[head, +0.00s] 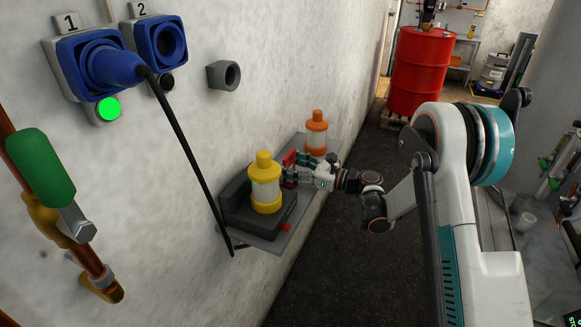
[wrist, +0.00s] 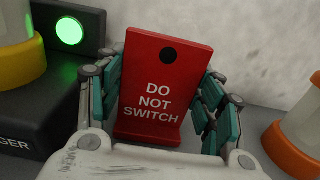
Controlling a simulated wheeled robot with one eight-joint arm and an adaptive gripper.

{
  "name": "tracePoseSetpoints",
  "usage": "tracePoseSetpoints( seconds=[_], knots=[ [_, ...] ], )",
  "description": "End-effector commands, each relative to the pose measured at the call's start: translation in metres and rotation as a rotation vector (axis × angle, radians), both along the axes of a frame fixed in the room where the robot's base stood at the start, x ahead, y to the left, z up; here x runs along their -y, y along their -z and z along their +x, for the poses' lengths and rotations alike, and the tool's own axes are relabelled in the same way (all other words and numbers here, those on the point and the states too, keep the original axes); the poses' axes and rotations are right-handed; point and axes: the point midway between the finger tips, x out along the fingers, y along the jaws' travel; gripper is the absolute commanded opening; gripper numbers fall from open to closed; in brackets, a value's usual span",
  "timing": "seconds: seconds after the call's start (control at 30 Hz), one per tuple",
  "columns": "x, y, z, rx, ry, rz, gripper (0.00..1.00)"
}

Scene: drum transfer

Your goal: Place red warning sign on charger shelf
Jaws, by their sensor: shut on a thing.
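The red warning sign (wrist: 158,85) reads "DO NOT SWITCH" and stands upright between the fingers in the wrist view. My gripper (wrist: 162,105) is shut on it, with a finger against each side. In the head view my gripper (head: 298,172) is over the shelf, and only a bit of the red sign (head: 290,157) shows behind the yellow lamp. The charger shelf (head: 258,242) is a grey ledge on the wall. The black charger (head: 238,205) sits on it and also shows in the wrist view (wrist: 20,115). Whether the sign's base touches the shelf is hard to tell.
A yellow-capped lamp (head: 264,182) stands in the charger, left of the sign. An orange-capped lamp (head: 316,133) stands at the shelf's far end. A black cable (head: 185,155) hangs from the blue plug (head: 105,68). A red drum (head: 421,70) stands farther back.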

Motion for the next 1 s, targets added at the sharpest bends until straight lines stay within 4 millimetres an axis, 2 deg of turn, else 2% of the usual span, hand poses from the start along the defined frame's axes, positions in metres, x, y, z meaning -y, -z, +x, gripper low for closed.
tracePoseSetpoints(
  seconds=[0.13, 0.17, 0.2, 0.23, 0.7, 0.87, 1.0],
  knots=[
    [0.0, 0.004, 0.0, 0.0, 0.0, 0.0, 0.38],
    [0.0, 0.003, 0.0, 0.0, 0.0, 0.0, 0.68],
    [0.0, 0.003, 0.0, 0.0, 0.0, 0.0, 0.77],
    [0.0, 0.002, 0.0, 0.0, 0.0, 0.0, 0.81],
    [0.002, -0.002, 0.0, 0.0, 0.001, 0.0, 0.81],
    [0.026, -0.002, -0.008, 0.0, 0.004, 0.0, 0.81],
    [0.055, -0.002, -0.018, 0.0, 0.004, 0.0, 0.81]
  ],
)
